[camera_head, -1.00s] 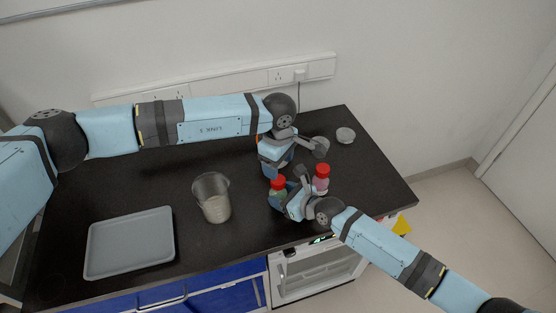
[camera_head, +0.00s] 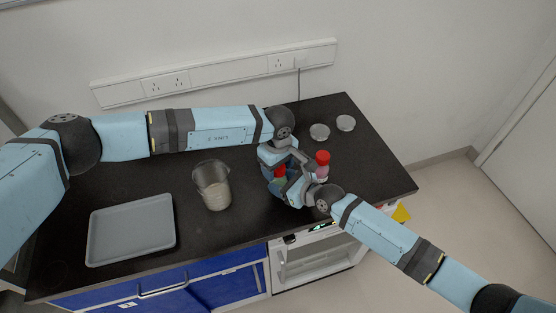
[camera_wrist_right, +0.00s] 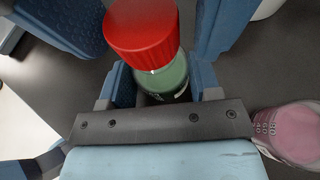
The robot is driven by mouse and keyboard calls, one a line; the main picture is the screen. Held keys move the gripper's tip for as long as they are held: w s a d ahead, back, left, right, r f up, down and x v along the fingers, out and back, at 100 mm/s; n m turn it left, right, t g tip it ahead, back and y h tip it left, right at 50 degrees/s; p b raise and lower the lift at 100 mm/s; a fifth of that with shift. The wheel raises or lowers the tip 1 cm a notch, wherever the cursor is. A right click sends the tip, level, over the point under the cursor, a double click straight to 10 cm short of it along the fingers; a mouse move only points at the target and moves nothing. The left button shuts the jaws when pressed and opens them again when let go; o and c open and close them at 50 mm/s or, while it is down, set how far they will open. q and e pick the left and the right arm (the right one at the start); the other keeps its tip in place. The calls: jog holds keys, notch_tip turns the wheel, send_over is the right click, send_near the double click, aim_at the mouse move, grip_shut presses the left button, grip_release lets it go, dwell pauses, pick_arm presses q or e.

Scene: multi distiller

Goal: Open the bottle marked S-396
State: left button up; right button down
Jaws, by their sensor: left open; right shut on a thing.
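A green bottle with a red cap (camera_head: 280,171) stands on the dark counter. In the right wrist view its cap (camera_wrist_right: 142,32) sits on the green body (camera_wrist_right: 163,79). My right gripper (camera_wrist_right: 163,92) is shut on the green body. My left gripper (camera_head: 282,161) is open at this bottle; its blue fingers show on either side of the cap in the right wrist view, apart from it. A pink bottle with a red cap (camera_head: 323,158) stands just right of the grippers, and its body (camera_wrist_right: 292,135) shows too. I cannot read S-396 on either bottle.
A glass beaker (camera_head: 212,187) stands left of the grippers, and a grey tray (camera_head: 130,230) lies at the front left. Two small round dishes (camera_head: 320,131) (camera_head: 346,123) lie at the back right. The counter's right end is clear.

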pick_arm(q)
jog(key=c, duration=0.9)
jog(key=shift+c, duration=0.2)
jog(key=n, duration=0.9)
jog(key=shift+n, duration=0.4)
jog(key=shift+r, duration=0.1)
jog(key=shift+r, duration=1.05)
